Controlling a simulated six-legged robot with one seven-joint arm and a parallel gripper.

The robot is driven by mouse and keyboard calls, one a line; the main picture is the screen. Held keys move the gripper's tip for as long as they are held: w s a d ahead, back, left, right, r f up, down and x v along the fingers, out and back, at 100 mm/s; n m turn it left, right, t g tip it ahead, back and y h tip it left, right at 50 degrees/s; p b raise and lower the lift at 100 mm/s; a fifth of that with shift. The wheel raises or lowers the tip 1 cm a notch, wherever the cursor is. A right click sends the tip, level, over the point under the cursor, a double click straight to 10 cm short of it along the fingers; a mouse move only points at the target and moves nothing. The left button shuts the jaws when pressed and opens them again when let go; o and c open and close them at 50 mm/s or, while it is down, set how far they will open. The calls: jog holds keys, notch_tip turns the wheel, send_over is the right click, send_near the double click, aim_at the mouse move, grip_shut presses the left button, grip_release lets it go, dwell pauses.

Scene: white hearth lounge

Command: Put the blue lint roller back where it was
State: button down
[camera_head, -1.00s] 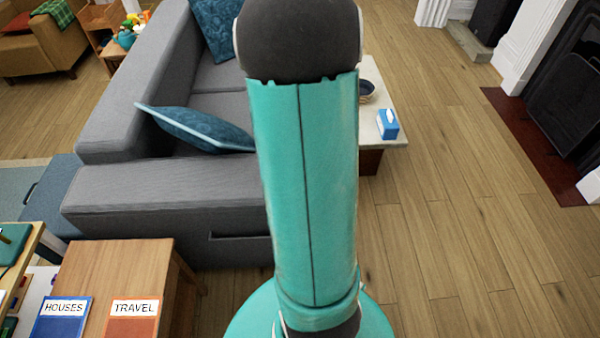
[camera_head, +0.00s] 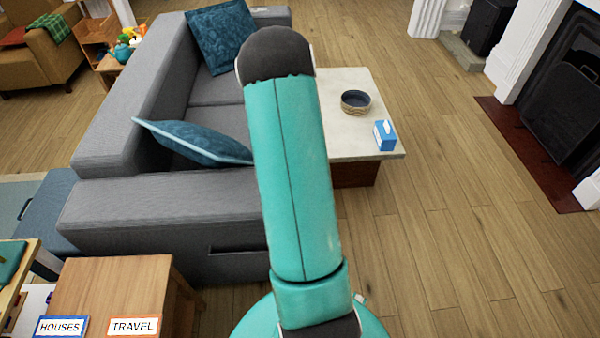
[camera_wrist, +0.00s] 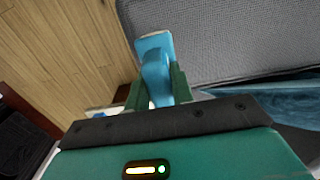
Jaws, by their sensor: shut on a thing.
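The blue lint roller (camera_wrist: 155,65) shows in the wrist view, between the two green fingers of my gripper (camera_wrist: 157,88). My gripper is shut on it. Its light blue end sticks out past the fingertips, with the grey sofa side and the wood floor behind. In the head view my teal arm rises in the middle of the picture, and neither my gripper nor the lint roller can be made out there.
A grey sofa (camera_head: 160,215) with blue cushions stands left of my arm. A wooden side table (camera_head: 110,285) is at lower left. The floor at right is clear.

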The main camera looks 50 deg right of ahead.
jog(key=shift+w+d+f, duration=0.2)
jog(key=shift+w+f, duration=0.1)
jog(key=shift+f, duration=0.2)
jog(key=shift+w+f, duration=0.1)
jog(key=shift+f, duration=1.4)
jog(key=shift+f, duration=0.15)
jog(key=c, duration=1.2)
grip_release()
notch_tip(320, 180, up, 12)
jog(key=shift+r, duration=0.2)
